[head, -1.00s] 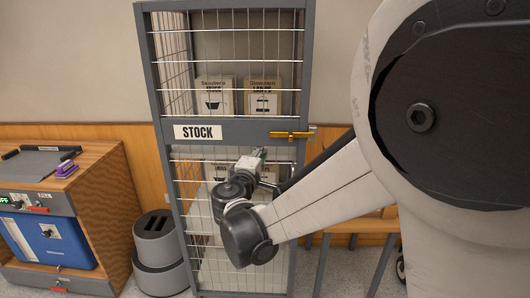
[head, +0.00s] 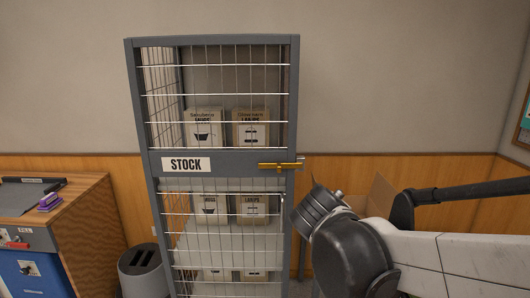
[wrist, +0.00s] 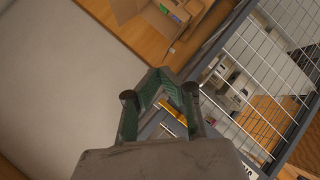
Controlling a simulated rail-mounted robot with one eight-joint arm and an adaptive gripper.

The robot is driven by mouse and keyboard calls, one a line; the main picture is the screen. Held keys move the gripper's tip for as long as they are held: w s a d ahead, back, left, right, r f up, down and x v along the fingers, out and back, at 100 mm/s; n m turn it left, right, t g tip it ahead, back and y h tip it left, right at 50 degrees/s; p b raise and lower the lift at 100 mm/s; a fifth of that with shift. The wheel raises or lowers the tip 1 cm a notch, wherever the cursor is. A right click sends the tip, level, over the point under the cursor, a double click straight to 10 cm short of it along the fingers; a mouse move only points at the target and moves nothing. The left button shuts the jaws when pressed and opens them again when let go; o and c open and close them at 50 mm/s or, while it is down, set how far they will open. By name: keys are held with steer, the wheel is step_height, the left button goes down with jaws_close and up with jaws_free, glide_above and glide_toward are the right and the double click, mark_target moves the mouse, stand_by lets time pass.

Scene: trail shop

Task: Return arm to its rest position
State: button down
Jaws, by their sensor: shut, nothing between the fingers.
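My gripper (wrist: 160,75) shows in the wrist view with its green-padded fingers brought together and nothing held. In the head view the end of my arm (head: 322,212) is just right of the stock cage, and the fingers are hidden there. The grey wire cage (head: 222,167) marked STOCK stands upright with its door shut. Its brass latch (head: 278,166) lies level across the door's right edge. In the wrist view the latch (wrist: 174,113) appears beyond the fingers, and I cannot tell the gap.
Boxes (head: 205,127) stand on the cage shelves. An open cardboard box (head: 383,196) is behind my arm. A wooden cabinet (head: 88,225) and a grey bin (head: 141,270) are at left. The wall above my arm is clear.

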steer(key=s+d+f+m+g+y, duration=0.1)
steer(key=s+f+m+y, duration=0.1)
steer(key=s, duration=0.8)
steer(key=s+d+f+m+g+y, duration=0.2)
steer(key=s+f+m, duration=0.2)
steer(key=s, duration=0.7)
steer(key=shift+s+m+g+y, duration=0.2)
steer(key=shift+m+g+y, duration=0.1)
steer(key=shift+m+y, duration=0.15)
steer(key=shift+d, duration=0.1)
